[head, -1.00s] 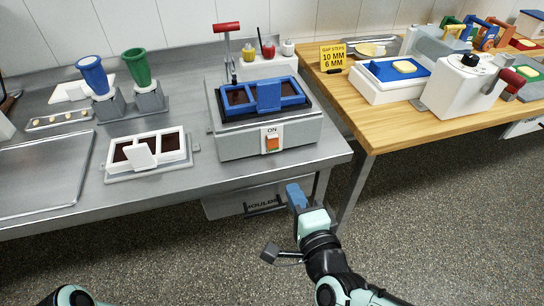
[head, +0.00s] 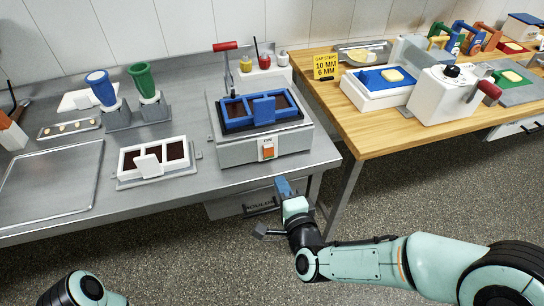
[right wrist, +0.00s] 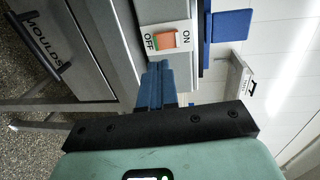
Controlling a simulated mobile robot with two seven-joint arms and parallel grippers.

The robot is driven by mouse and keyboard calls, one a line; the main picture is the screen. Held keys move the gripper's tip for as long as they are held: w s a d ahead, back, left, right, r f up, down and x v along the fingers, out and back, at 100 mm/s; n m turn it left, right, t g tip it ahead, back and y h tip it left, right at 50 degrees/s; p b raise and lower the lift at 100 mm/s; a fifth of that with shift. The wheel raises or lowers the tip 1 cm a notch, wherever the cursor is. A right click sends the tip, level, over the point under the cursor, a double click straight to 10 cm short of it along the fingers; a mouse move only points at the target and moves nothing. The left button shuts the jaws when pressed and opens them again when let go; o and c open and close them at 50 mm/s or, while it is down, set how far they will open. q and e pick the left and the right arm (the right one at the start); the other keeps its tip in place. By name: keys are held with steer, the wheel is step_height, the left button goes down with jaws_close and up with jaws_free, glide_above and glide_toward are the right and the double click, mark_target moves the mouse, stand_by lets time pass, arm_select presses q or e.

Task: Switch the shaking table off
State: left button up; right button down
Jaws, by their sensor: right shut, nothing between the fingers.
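The shaking table (head: 235,153) is a grey box on the steel bench, with a blue-framed mould (head: 264,109) on top. Its front has a white plate with an orange rocker switch (head: 267,152); the word ON shows above it. In the right wrist view the switch (right wrist: 168,40) lies between the words OFF and ON. My right gripper (head: 282,182) is shut and empty, its blue fingers in front of and below the switch. In the right wrist view the fingertips (right wrist: 156,68) are close to the plate; whether they touch cannot be told. My left gripper is out of view.
A white mould (head: 130,165) stands left of the shaking table, with blue (head: 101,88) and green (head: 144,84) cups behind. A red-handled lever (head: 226,46) rises at its back left. A MOULDS drawer (head: 240,202) is below the bench edge. A wooden table (head: 375,140) stands right.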

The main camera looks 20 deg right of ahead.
mark_target(268, 156)
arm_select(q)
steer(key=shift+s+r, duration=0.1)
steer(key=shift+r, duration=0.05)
arm_select(e)
steer(key=w, duration=0.3)
steer(key=w+f, duration=0.1)
steer(key=w, duration=0.5)
steer(key=shift+w+a+f, duration=0.1)
steer(key=shift+a+f, duration=0.05)
steer(key=shift+f, duration=0.05)
